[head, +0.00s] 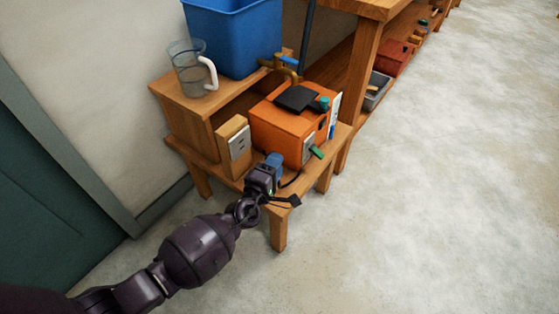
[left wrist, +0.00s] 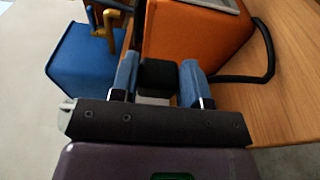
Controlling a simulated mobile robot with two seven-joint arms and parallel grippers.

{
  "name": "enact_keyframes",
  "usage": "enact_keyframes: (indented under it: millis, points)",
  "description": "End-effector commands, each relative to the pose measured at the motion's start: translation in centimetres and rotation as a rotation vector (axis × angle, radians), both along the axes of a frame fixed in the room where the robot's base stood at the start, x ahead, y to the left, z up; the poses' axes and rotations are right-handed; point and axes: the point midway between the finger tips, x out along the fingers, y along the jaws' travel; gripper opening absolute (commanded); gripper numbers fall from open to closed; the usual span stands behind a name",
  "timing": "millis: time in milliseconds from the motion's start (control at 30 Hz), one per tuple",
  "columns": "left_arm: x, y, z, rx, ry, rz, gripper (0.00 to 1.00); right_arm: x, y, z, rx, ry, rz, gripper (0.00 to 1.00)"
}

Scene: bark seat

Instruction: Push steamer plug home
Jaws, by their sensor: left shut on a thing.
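The orange steamer box (head: 285,130) stands on a low wooden bench. A wooden block with a pale socket plate (head: 239,143) stands to its left. My left gripper (head: 274,163) is in front of the steamer's near side, to the right of and a little below the socket plate. In the left wrist view its blue fingers (left wrist: 158,82) are shut on a black plug (left wrist: 158,74). A black cord (left wrist: 262,52) loops beside the orange box (left wrist: 190,35). The plug is hidden by the gripper in the head view, and its prongs do not show. My right gripper is not in view.
A blue tub (head: 235,38) with a brass tap (head: 284,66) and a clear jug (head: 193,72) stand on the raised shelf behind. A green-tipped lever (head: 316,152) sticks out of the steamer's front. Open floor (head: 430,200) lies to the right.

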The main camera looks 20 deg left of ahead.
Motion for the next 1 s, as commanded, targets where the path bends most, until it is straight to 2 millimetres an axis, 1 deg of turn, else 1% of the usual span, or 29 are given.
enact_keyframes:
  millis: [67,233,600,1000]
  points:
    - [0.1,0.5,-0.2,0.001,0.001,0.001,0.14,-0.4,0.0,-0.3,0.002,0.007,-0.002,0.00]
    - [0.5,1.7,-0.3,0.001,0.002,0.000,0.14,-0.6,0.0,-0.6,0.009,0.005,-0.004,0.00]
    - [1.6,4.5,-0.3,0.001,0.003,0.000,0.14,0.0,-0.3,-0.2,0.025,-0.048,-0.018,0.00]
    - [2.5,7.2,-0.2,0.000,0.003,0.000,0.14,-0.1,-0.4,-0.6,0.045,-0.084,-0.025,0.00]
